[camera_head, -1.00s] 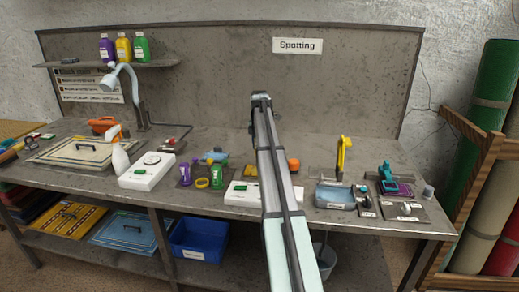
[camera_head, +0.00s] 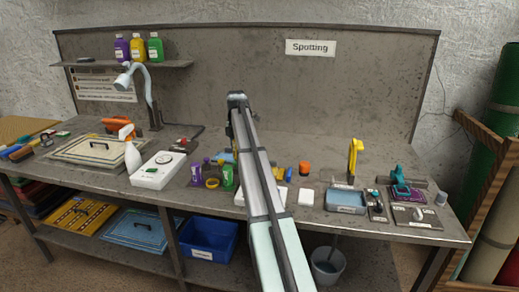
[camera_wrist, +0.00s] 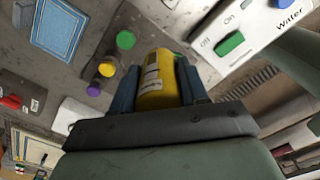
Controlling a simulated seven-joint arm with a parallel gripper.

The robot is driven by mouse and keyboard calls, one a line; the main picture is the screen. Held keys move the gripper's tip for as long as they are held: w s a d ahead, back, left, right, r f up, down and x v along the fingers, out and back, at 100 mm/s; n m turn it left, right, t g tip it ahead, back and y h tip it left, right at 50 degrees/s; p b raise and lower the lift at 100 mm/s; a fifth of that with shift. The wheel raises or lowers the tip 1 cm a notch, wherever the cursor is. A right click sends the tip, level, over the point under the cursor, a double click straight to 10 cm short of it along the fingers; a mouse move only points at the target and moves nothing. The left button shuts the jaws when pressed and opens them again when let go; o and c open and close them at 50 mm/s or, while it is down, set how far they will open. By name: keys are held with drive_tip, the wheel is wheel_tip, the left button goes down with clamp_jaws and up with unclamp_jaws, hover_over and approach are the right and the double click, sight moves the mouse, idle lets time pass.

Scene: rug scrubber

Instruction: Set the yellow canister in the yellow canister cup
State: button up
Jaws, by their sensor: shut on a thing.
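The yellow canister (camera_wrist: 157,80) is between the two dark blue fingers of my gripper (camera_wrist: 158,88) in the wrist view. My gripper is shut on it. In the head view my arm hides most of the gripper; a small yellow and blue patch right of the arm may be the canister and a finger. The yellow canister cup (camera_head: 212,184) looks like a low yellow ring on the bench, between a purple canister (camera_head: 196,175) and a green canister (camera_head: 228,177). In the wrist view the cup (camera_wrist: 106,70) lies left of the held canister, apart from it.
A white box with a dial (camera_head: 158,170) stands left of the canister row. A white box marked Water (camera_wrist: 265,20) is at the wrist view's upper right. An orange-capped item (camera_head: 304,168) and a blue-grey basin (camera_head: 346,200) are farther right. Bottles (camera_head: 138,47) stand on the shelf.

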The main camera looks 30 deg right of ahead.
drive_tip(key=w+a, duration=0.1)
drive_tip(key=a, duration=0.7)
drive_tip(key=shift+m, duration=0.3)
drive_tip(key=shift+w+a+f, duration=0.25)
drive_tip(key=shift+a+f, duration=0.3)
drive_tip(key=shift+f, duration=0.9)
drive_tip(key=shift+w+a+f, duration=0.25)
drive_tip(key=shift+a+f, duration=0.25)
drive_tip(key=shift+f, duration=0.9)
drive_tip(key=shift+w+a+f, duration=0.25)
drive_tip(key=shift+a+f, duration=0.3)
drive_tip(key=shift+f, duration=0.9)
drive_tip(key=shift+f, duration=0.6)
drive_tip(key=o, duration=1.1)
drive_tip(key=shift+c, duration=0.2)
wheel_tip(320, 180, up, 14)
drive_tip(key=shift+f, duration=0.1)
